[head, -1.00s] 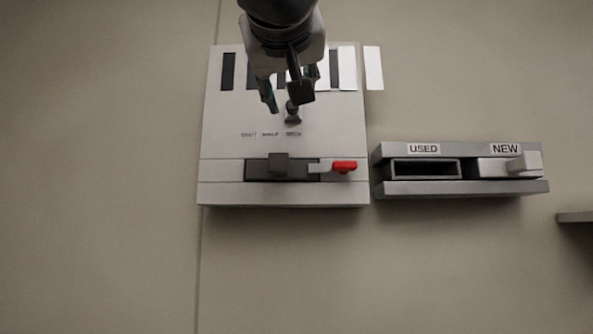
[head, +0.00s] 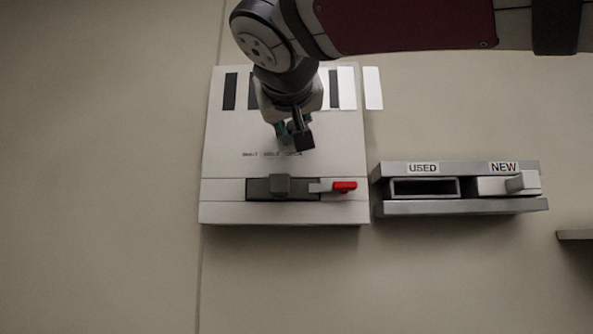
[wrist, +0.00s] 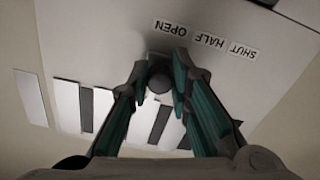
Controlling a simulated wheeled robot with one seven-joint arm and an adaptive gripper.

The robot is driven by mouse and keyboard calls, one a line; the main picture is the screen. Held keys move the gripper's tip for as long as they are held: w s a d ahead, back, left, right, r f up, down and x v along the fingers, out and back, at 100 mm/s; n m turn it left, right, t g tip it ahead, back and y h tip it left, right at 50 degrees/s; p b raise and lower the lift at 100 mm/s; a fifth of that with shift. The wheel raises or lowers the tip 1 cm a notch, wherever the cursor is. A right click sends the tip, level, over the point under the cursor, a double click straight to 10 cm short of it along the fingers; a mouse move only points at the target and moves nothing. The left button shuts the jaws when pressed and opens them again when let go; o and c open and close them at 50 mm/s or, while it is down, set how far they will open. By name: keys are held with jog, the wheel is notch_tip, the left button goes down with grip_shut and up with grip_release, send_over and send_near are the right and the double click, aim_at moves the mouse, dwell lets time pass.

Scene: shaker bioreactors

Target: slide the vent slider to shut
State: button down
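The vent slider's dark round knob (wrist: 159,79) shows in the wrist view, near the OPEN label (wrist: 174,28) end of the label row. HALF (wrist: 207,39) and SHUT (wrist: 243,51) labels lie further right there. My gripper (head: 293,136) is over the upper part of the pale panel (head: 230,135). In the wrist view its two teal-padded fingers (wrist: 160,82) stand on either side of the knob, close to it, with small gaps seeming to remain. In the head view the gripper hides the knob. Contact is not clear.
Below the labels, the panel has a dark slot with a grey block (head: 280,185) and a red-tipped lever (head: 344,187). A grey holder marked USED and NEW (head: 460,208) is at the right. Dark and white strips (head: 373,88) line the panel's top.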

jog(key=a+p, duration=0.1)
jog(key=a, duration=0.7)
jog(key=shift+w+a+r, duration=0.1)
jog(key=shift+a, duration=0.05)
jog(key=c, duration=1.5)
grip_release()
jog(key=shift+a, duration=0.15)
jog(key=shift+o, duration=0.2)
jog(key=s, duration=1.2)
jog(key=shift+a, duration=0.15)
